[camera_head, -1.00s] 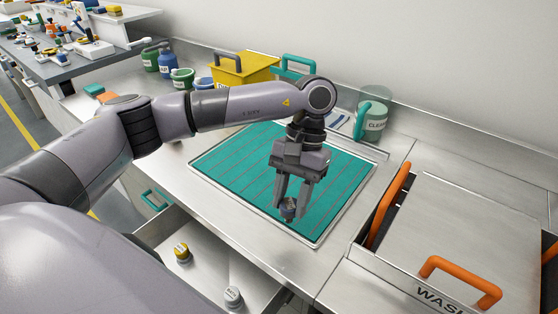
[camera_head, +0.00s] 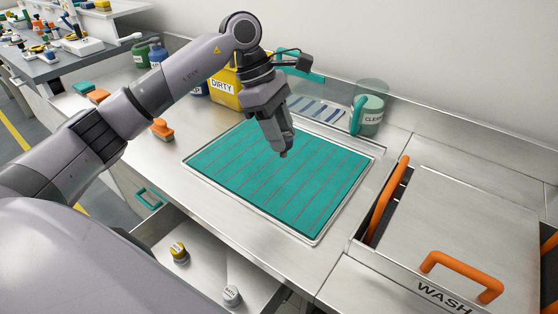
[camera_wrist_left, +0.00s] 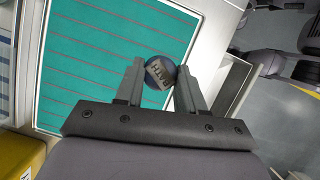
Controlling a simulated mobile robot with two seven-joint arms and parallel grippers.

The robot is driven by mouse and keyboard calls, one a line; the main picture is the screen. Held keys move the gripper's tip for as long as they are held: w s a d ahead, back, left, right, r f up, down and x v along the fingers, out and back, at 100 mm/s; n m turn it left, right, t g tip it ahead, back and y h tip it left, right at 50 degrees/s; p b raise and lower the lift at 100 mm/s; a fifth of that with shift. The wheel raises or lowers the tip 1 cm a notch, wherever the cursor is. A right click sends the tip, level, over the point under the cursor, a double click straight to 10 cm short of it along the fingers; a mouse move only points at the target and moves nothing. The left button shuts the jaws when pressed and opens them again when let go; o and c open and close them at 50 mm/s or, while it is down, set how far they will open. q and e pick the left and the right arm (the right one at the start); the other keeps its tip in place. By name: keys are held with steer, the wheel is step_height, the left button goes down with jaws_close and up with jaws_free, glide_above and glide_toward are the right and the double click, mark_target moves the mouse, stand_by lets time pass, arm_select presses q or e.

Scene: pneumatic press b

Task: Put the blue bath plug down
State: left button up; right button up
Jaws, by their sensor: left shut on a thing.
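My left gripper (camera_head: 283,150) is above the back part of the teal striped mat (camera_head: 270,195), tilted with its fingers pointing down. In the left wrist view its fingers (camera_wrist_left: 160,85) are shut on the blue bath plug (camera_wrist_left: 160,70), a dark blue round piece with light lettering on its top. The plug is held above the surface. In the head view the plug is mostly hidden by the fingers. The mat lies in a shallow tray, and no object rests on it. My right gripper is not in view.
A yellow DIRTY bin (camera_head: 226,86) stands behind the arm. A clear CLEAN jar (camera_head: 369,115) is at the back right. The WASH lid with an orange handle (camera_head: 462,272) is at the right. An open drawer in front holds a yellow-topped plug (camera_head: 178,251) and a white-topped one (camera_head: 232,295).

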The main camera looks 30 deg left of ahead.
arm_select(q)
steer(key=w+a+r+n+t+y, duration=0.2)
steer(key=a+r+n+t, duration=0.15)
steer(key=n, duration=0.55)
step_height(320, 180, up, 5)
steer(key=n+y, duration=0.4)
steer(key=n, duration=0.7)
glide_above(255, 170)
step_height(255, 170, down, 20)
steer(key=shift+b, duration=0.55)
steer(key=shift+f, duration=0.2)
steer(key=o, duration=0.8)
steer(key=shift+r, duration=0.15)
